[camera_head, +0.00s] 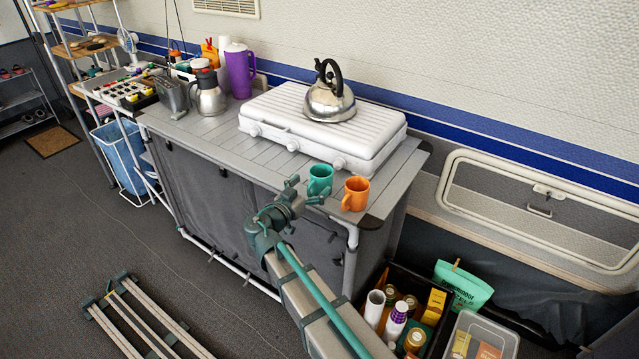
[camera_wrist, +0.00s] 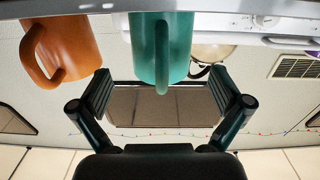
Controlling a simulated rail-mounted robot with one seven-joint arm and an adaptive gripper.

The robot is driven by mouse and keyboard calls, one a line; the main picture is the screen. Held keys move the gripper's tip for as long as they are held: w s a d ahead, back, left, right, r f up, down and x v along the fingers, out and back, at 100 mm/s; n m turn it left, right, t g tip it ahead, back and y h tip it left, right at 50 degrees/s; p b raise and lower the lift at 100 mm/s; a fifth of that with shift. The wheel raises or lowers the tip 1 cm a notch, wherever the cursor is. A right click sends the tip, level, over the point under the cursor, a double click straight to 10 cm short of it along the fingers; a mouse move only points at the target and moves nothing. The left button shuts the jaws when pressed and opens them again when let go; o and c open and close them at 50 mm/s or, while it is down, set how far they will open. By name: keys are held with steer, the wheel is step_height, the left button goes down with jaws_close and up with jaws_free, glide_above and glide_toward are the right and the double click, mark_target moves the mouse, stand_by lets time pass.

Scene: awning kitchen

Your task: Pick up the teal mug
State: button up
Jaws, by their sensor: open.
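The teal mug (camera_head: 320,180) stands upright near the front right edge of the grey slatted counter (camera_head: 215,135). My gripper (camera_head: 304,190) is open and empty, close to the mug on its near left side. In the wrist view, which looks upside down, the teal mug (camera_wrist: 160,45) is centred with its handle toward the camera. The open fingers of my gripper (camera_wrist: 160,84) show to either side of its line. I cannot tell whether the fingertips reach around it.
An orange mug (camera_head: 356,194) stands close to the right of the teal mug. A white camp stove (camera_head: 275,118) with a steel kettle (camera_head: 330,101) is just behind. A crate of bottles (camera_head: 446,328) is below on the floor. The counter left of my gripper is clear.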

mark_target(315, 183)
steer(key=p+x, duration=0.1)
steer(key=x, duration=0.3)
steer(key=shift+w+f, duration=0.1)
steer(key=c, duration=1.2)
